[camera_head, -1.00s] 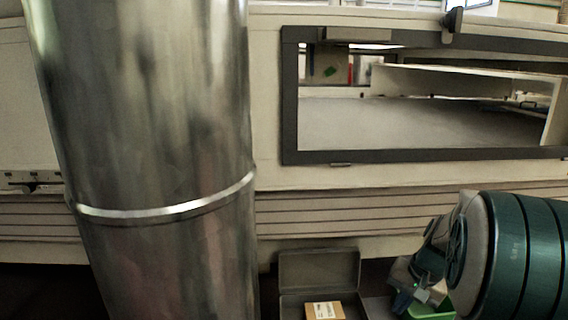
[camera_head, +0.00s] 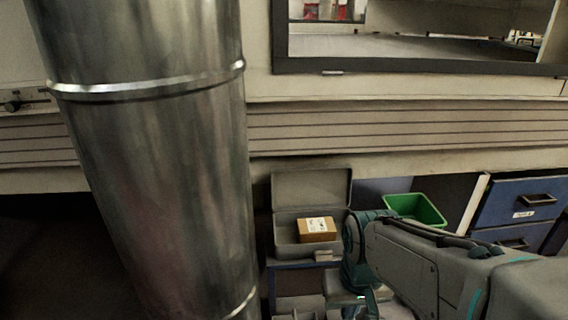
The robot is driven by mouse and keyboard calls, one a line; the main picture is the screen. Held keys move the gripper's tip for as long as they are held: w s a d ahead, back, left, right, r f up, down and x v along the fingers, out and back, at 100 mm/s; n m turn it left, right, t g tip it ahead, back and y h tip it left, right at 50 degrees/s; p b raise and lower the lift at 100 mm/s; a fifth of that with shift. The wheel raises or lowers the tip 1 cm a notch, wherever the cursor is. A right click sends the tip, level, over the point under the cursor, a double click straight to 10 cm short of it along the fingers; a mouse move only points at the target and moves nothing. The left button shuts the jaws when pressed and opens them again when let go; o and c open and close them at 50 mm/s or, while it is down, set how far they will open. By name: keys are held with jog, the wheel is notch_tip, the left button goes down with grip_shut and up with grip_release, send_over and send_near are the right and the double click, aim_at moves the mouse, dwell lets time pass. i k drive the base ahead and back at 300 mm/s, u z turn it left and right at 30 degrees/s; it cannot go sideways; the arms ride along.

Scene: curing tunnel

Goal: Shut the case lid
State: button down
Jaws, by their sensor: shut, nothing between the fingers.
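The case (camera_head: 286,238) is a grey box on a low blue-edged stand, below and right of the big metal duct. Its lid (camera_head: 312,187) stands open, about upright, along the back edge. A brown cardboard box (camera_head: 316,229) with a white label sits inside the case. My gripper (camera_head: 362,304) shows at the bottom edge, in front of and to the right of the case, lower than it and apart from the lid. It is shut and empty; its fingertips are hard to make out. My wrist covers part of the case's right side.
A large metal duct (camera_head: 160,170) fills the left side. A green bin (camera_head: 416,209) stands right of the case, behind my arm. Blue drawers (camera_head: 520,200) are at the far right. The tunnel's slatted panel (camera_head: 400,130) and window frame (camera_head: 430,66) rise behind.

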aim_at(312, 186)
jog(key=k, duration=0.4)
jog(key=z, duration=1.7)
jog(key=k, duration=0.75)
jog(key=u, duration=1.75)
jog(key=i, duration=1)
